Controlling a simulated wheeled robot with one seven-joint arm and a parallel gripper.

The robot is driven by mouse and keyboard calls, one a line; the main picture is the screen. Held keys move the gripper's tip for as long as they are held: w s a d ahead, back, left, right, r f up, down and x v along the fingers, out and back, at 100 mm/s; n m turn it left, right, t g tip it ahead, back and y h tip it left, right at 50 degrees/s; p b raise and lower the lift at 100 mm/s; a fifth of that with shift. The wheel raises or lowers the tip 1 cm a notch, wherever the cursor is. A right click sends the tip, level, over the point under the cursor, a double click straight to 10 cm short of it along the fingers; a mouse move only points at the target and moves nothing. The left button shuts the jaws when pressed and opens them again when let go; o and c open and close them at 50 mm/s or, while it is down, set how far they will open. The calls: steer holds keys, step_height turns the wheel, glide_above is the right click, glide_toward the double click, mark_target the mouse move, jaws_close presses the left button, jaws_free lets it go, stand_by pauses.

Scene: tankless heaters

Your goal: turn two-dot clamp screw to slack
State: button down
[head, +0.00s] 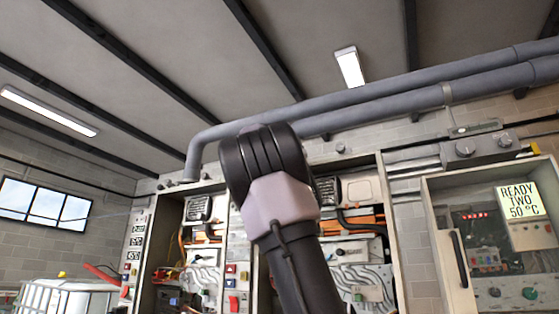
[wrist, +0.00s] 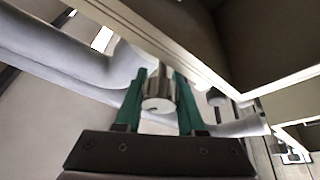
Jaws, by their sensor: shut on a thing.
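In the wrist view my gripper (wrist: 160,88), with two green fingers, is shut on a round metal clamp screw (wrist: 158,103). The screw sits between the fingers, its flat end face turned toward the camera. No dots can be made out on it, so I cannot tell from the marks which screw it is. In the head view my arm stands in front of the cabinets and my gripper is hidden.
Grey pipes (head: 400,94) run along the wall above open cabinets. A pale cabinet edge (wrist: 190,55) passes close to the fingers. At the right a display (head: 522,201) reads "READY TWO 50 °C". A white caged tank (head: 68,298) stands at lower left.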

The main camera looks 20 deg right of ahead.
steer(key=shift+d, duration=0.1)
stand_by(0.3)
steer(key=c, duration=0.5)
jaws_free()
